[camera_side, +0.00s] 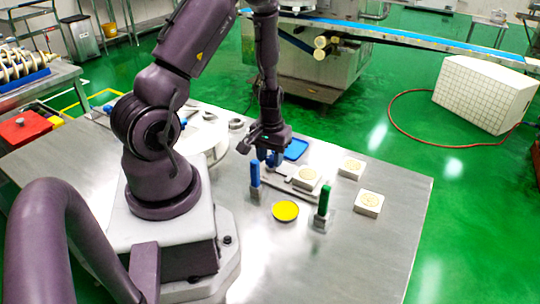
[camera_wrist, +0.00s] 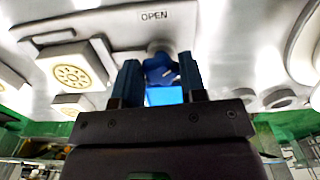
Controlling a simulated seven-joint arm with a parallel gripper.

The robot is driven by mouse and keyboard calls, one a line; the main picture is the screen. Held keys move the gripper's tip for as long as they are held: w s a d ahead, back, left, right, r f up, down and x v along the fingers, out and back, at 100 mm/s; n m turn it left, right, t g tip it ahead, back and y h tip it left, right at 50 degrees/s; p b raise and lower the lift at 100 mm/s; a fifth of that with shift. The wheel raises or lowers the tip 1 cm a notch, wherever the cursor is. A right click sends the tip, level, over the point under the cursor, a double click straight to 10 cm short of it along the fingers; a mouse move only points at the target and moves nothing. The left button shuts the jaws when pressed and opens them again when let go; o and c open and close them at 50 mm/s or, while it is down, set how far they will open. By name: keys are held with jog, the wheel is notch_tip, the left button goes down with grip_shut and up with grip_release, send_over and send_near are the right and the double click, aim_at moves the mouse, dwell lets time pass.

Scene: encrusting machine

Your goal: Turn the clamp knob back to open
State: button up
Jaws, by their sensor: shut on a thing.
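The clamp knob (camera_wrist: 160,68) is a blue lobed knob in the upper middle of the wrist view, below the printed word OPEN (camera_wrist: 154,16) on a pale plate. My gripper (camera_wrist: 160,80) has one dark blue finger on each side of the knob and is shut on it. In the side view my gripper (camera_side: 270,156) points down at the metal table, at the left end of the plate that carries a mould block (camera_side: 307,177). The knob there is mostly hidden by the fingers. I cannot tell how far the knob is turned.
A blue-handled tool (camera_side: 255,173) stands close in front of my gripper, and a green-handled tool (camera_side: 324,201) farther right. A yellow disc (camera_side: 285,211) lies between them. Loose blocks (camera_side: 351,167) (camera_side: 369,202) sit right, a blue tray (camera_side: 297,149) behind. The table's front right is clear.

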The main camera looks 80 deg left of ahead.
aim_at(272, 158)
jog(key=n, duration=0.5)
jog(key=shift+w, duration=0.15)
jog(key=shift+w+n, duration=0.1)
jog(key=shift+n, duration=2.3)
jog(key=o, duration=0.9)
notch_tip(272, 158, up, 13)
